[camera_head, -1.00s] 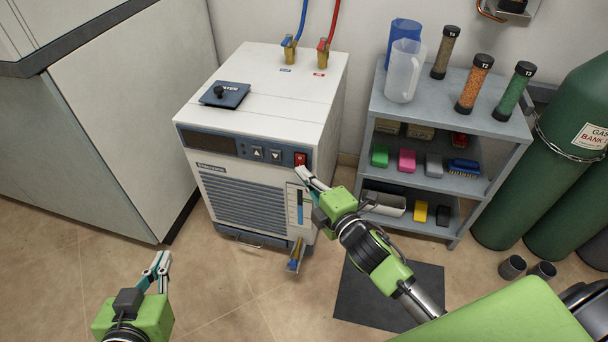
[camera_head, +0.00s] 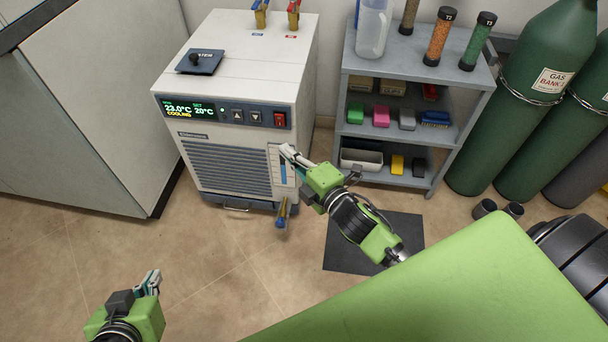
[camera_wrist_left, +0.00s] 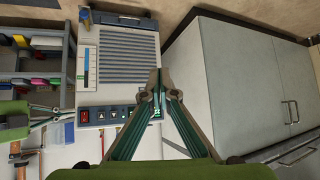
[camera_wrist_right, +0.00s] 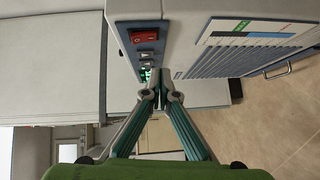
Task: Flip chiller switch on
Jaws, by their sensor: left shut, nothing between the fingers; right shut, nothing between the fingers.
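The chiller (camera_head: 235,165) is a white box with a blue front panel. Its red rocker switch (camera_head: 280,119) is at the right end of that panel and also shows in the right wrist view (camera_wrist_right: 144,37). The display (camera_head: 189,109) is lit and reads 23.0°C, SET 20°C, COOLING. My right gripper (camera_head: 285,150) is shut and empty, in front of the chiller, below the switch in the head view and apart from it in the right wrist view. My left gripper (camera_head: 152,276) is shut and empty, low at the left, away from the chiller.
A grey shelf (camera_head: 415,71) with bottles and small boxes stands right of the chiller. Green gas cylinders (camera_head: 535,80) stand further right. A white cabinet (camera_head: 100,110) is at the left. A dark mat (camera_head: 400,228) lies on the floor.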

